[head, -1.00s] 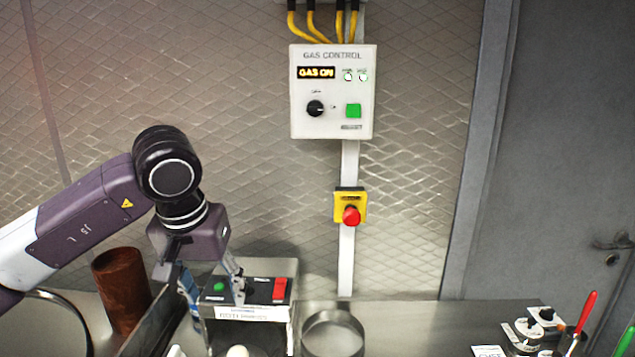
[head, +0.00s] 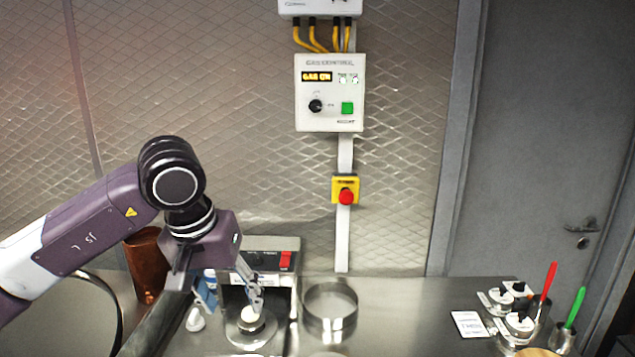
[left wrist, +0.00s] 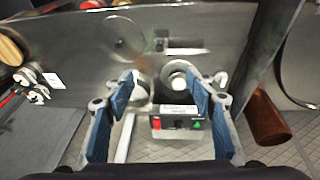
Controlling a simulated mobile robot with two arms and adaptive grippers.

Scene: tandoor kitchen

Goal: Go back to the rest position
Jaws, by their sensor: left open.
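My left gripper (head: 232,290) hangs over the counter in front of the control box. In the left wrist view its two blue-padded fingers (left wrist: 160,95) are spread wide with nothing between the pads. Below the fingers in the head view is a round metal dish (head: 248,332) with a pale round thing (head: 250,314) at its middle. The control box (head: 271,262) has a red switch and is partly hidden by the gripper. In the left wrist view it shows a red and a green button (left wrist: 180,123). My right gripper is not in view.
A metal ring (head: 330,308) stands right of the box. A rusty brown cylinder (head: 146,262) is behind my left arm. Small pots (head: 510,300) and red- and green-handled tools (head: 548,282) stand at the right. A gas control panel (head: 330,92) reads GAS ON, above a red stop button (head: 346,196).

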